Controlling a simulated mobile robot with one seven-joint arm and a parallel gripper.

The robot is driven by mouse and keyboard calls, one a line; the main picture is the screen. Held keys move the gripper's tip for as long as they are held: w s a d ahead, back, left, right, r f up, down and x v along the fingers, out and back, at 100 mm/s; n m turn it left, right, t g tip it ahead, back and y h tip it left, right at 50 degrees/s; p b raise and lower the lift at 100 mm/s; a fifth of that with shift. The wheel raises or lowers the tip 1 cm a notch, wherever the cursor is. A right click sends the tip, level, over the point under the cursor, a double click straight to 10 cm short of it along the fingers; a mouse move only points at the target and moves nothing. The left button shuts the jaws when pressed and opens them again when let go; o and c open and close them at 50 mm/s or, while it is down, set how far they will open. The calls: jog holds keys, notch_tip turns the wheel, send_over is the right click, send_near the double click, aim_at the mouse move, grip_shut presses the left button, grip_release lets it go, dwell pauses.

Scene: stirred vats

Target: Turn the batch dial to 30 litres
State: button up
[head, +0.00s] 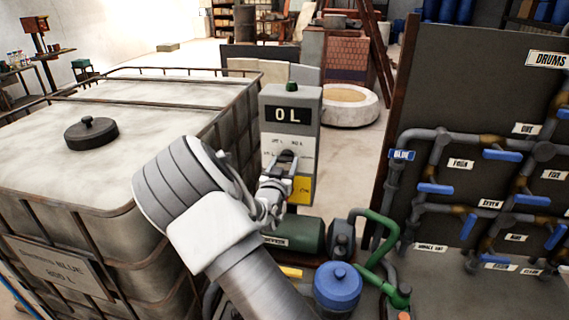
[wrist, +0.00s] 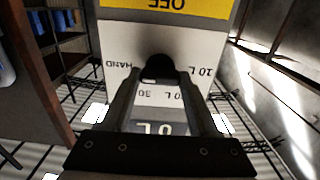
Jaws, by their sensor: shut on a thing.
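The batch dial (wrist: 158,66) is a dark round knob on the white face of a grey control box (head: 272,110). In the wrist view, which shows the panel upside down, labels around it include HAND, 10 L and 30 L. My gripper (head: 287,160) is at the dial, shut on it; its two fingers also show in the wrist view (wrist: 158,85), one on each side of the knob. The display (head: 288,114) above the dial reads 0 L. I cannot tell for sure which label the dial points to.
A yellow OFF plate (wrist: 165,6) is below the dial. A large caged tank (head: 140,160) stands close on the left. A dark board (head: 450,110) with pipes and blue valve handles is on the right. A blue-capped vessel (head: 338,285) and green pipe (head: 375,245) are below.

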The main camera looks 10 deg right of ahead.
jog(key=shift+c, duration=0.3)
jog(key=shift+n+b, duration=0.65)
jog(key=shift+n, duration=0.45)
jog(key=n, duration=0.3)
jog(key=shift+b, duration=0.4)
jog(key=n, duration=0.6)
jog(key=shift+n, duration=0.4)
jog(key=o, duration=1.4)
jog(key=shift+a, duration=0.1)
